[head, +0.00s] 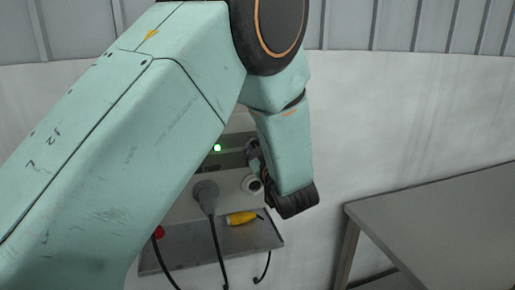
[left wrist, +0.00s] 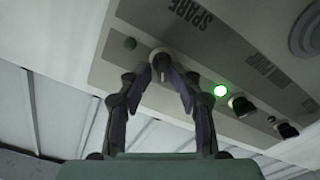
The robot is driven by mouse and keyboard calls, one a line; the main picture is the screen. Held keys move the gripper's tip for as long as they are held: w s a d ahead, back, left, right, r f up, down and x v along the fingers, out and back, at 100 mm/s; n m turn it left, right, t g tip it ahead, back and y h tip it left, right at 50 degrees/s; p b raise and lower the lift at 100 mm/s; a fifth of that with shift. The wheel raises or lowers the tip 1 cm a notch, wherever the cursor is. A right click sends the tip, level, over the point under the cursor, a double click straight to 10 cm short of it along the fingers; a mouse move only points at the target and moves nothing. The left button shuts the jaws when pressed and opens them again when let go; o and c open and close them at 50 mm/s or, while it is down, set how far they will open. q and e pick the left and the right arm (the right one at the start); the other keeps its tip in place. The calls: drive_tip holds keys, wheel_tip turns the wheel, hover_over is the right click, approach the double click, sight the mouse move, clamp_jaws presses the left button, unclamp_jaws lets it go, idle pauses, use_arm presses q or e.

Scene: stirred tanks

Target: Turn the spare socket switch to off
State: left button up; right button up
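The spare socket switch (left wrist: 159,65) is a small knob under the printed "SPARE" label in the left wrist view. Its small round lamp (left wrist: 130,43) is dark green and not lit. My left gripper (left wrist: 160,75) has its two fingers leaning inward, with the tips close against both sides of this knob; it looks shut on it. In the head view my left gripper (head: 257,165) is at the panel (head: 240,128), mostly hidden behind my left wrist. The knob is hidden there. My right gripper is in neither view.
A lit green lamp (left wrist: 220,91) and a neighbouring knob (left wrist: 242,106) sit close to the right finger. In the head view, a grey plug (head: 206,197) with a black cable hangs below; a yellow connector (head: 241,218) lies on a tray (head: 185,250). A grey table (head: 440,225) stands at right.

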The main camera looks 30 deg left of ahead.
use_arm(q)
wheel_tip(320, 180, up, 10)
drive_tip(key=shift+f, duration=0.25)
